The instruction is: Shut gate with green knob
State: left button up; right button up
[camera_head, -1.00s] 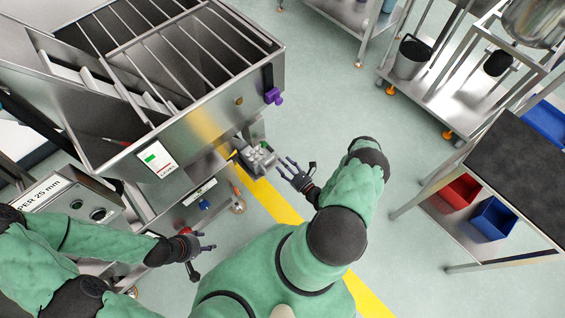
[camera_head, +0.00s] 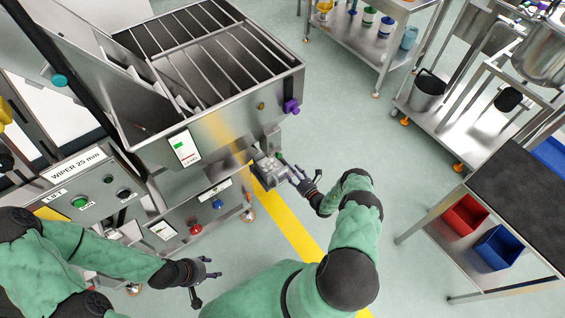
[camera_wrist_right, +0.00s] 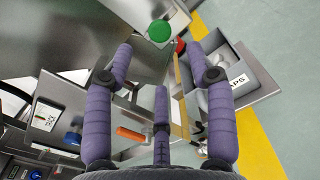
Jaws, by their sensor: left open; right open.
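The green knob (camera_wrist_right: 159,31) shows in the right wrist view as a round disc at the top, on a grey metal part. It lies beyond my open fingers and apart from them. My right gripper (camera_head: 301,178) is open and empty beside the grey caps bin (camera_head: 268,168), under the hopper's front corner. Its spread purple fingers (camera_wrist_right: 160,62) show in the wrist view. My left gripper (camera_head: 207,271) is open and empty, low in front of the control cabinet.
The steel hopper (camera_head: 225,128) stands above the bin, with a purple knob (camera_head: 291,107) at its corner. A red knob (camera_wrist_right: 180,46), an orange handle (camera_wrist_right: 131,133) and a blue knob (camera_wrist_right: 72,138) are near the right gripper.

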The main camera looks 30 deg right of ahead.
aim_at(280, 156)
jog(key=w, duration=0.2)
jog(key=w+b, duration=0.1)
jog(key=w, duration=0.2)
jog(key=w+b, duration=0.1)
jog(key=w, duration=0.2)
jog(key=shift+w+a, duration=0.15)
jog(key=shift+a, duration=0.25)
jog(key=shift+r, duration=0.1)
grip_shut()
